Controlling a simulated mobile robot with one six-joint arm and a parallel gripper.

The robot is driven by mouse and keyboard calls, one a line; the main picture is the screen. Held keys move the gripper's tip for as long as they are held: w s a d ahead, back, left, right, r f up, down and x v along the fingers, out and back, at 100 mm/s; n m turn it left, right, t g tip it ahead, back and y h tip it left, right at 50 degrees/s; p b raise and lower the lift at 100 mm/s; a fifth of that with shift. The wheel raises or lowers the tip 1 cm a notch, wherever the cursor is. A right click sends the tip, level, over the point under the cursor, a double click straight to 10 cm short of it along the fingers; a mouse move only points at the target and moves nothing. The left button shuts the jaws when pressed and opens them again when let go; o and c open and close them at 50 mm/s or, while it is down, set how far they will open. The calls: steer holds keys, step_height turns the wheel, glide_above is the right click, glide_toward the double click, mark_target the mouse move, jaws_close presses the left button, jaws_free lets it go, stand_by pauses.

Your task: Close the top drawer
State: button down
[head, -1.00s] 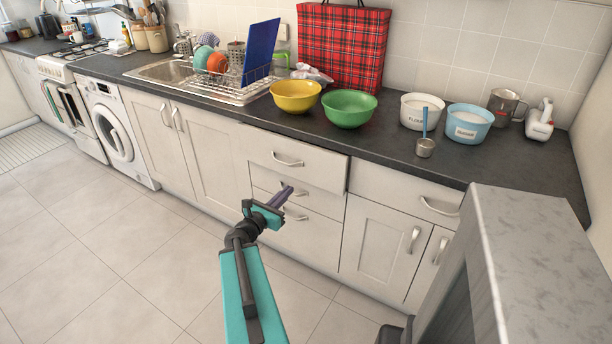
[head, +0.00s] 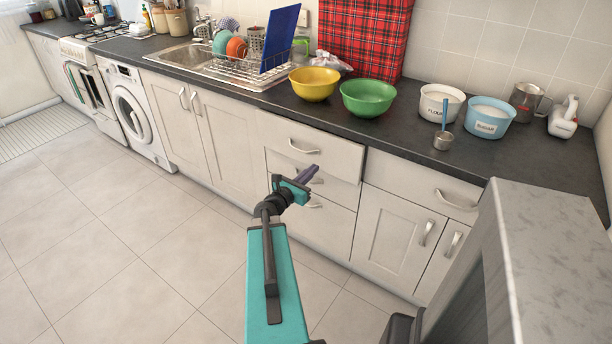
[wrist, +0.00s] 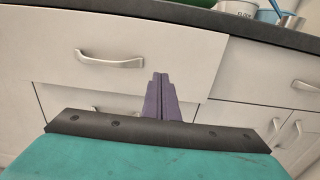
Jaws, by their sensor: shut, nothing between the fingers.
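The top drawer (head: 325,152) is a pale cream front with a curved metal handle (head: 304,147), in the stack of drawers under the counter. It stands slightly out from the fronts beside and below it. In the wrist view the top drawer (wrist: 160,50) fills the upper left, with its handle (wrist: 108,61) left of centre. My gripper (head: 312,170) is shut and empty, in front of the drawer stack, around the top drawer's lower edge in the head view. In the wrist view my gripper (wrist: 158,78) points at the drawer's lower right part. I cannot tell whether it touches.
The dark countertop (head: 400,133) above carries a yellow bowl (head: 314,84), a green bowl (head: 368,98), a flour tub (head: 440,102) and a sugar tub (head: 488,117). A grey-topped block (head: 545,225) stands at the right. The tiled floor (head: 120,250) at left is clear.

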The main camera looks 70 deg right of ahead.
mark_target(328, 156)
steer(key=shift+p+x, duration=0.8)
steer(key=shift+x, duration=3.2)
